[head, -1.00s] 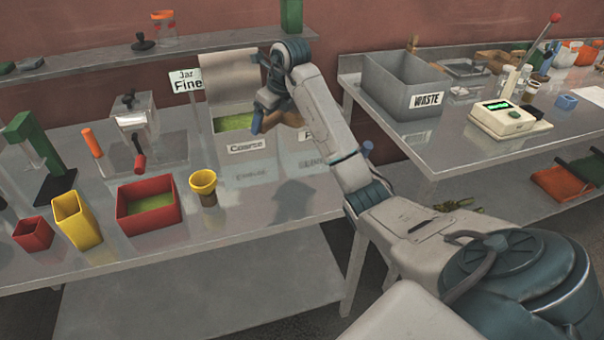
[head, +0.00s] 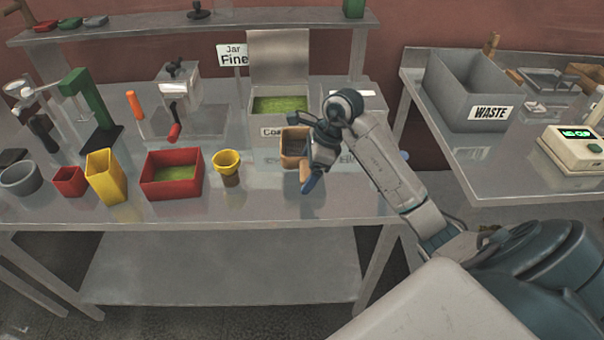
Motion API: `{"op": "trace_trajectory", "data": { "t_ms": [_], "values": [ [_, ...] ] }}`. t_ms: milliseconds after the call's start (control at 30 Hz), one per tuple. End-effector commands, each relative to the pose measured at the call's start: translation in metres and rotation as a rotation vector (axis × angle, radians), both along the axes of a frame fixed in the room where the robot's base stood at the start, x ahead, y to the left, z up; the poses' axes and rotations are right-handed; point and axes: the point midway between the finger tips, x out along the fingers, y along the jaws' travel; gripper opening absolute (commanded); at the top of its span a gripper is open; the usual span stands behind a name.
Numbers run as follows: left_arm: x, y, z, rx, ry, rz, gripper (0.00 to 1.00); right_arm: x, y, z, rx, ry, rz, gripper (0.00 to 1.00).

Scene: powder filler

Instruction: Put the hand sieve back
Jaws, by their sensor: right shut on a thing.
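A small square wooden frame (head: 294,142), which looks like the hand sieve, is in front of the Coarse bin in the head view. My right gripper (head: 308,178) is at its right side, above the table, shut on it. The gripper and wrist hide part of the frame, and its mesh cannot be made out. The Coarse bin (head: 262,133) has its lid up and green powder inside. My left gripper is not in view.
A grey WASTE bin (head: 440,90) stands on the right table. The front-right tabletop is mostly clear.

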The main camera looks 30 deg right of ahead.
Motion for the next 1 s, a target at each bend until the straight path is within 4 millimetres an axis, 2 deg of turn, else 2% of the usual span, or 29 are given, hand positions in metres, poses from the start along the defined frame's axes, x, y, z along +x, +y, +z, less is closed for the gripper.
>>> {"op": "trace_trajectory", "data": {
  "t_ms": [100, 200, 267, 367, 500, 633, 767, 900, 933, 1000],
  "values": [
    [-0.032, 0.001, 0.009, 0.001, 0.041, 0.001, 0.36, -0.001, 0.001, -0.017, 0.002, 0.003, -0.001, 0.53],
    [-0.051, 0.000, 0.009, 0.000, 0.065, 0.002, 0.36, 0.000, 0.000, -0.026, 0.000, 0.001, -0.002, 0.53],
    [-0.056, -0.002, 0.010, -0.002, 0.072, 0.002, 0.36, 0.001, 0.000, -0.030, 0.001, -0.001, -0.002, 0.53],
    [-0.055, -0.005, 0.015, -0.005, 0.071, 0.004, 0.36, 0.000, 0.000, -0.040, 0.001, 0.002, -0.003, 0.53],
    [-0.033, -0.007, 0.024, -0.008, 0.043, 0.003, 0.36, 0.000, 0.000, -0.059, 0.001, 0.002, -0.003, 0.53],
    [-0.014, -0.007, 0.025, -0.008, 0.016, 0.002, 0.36, 0.001, 0.000, -0.066, 0.000, -0.002, -0.003, 0.53],
    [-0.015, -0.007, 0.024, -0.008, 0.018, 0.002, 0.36, 0.001, 0.000, -0.066, 0.000, -0.002, -0.003, 0.53],
    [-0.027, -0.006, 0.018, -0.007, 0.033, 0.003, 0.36, 0.001, 0.000, -0.070, -0.001, -0.002, -0.003, 0.53],
    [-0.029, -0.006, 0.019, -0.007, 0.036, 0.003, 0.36, 0.001, 0.000, -0.069, -0.001, -0.002, -0.003, 0.86],
    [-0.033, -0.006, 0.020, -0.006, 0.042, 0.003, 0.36, 0.001, 0.000, -0.068, -0.001, -0.001, -0.004, 1.00]
  ]
}}
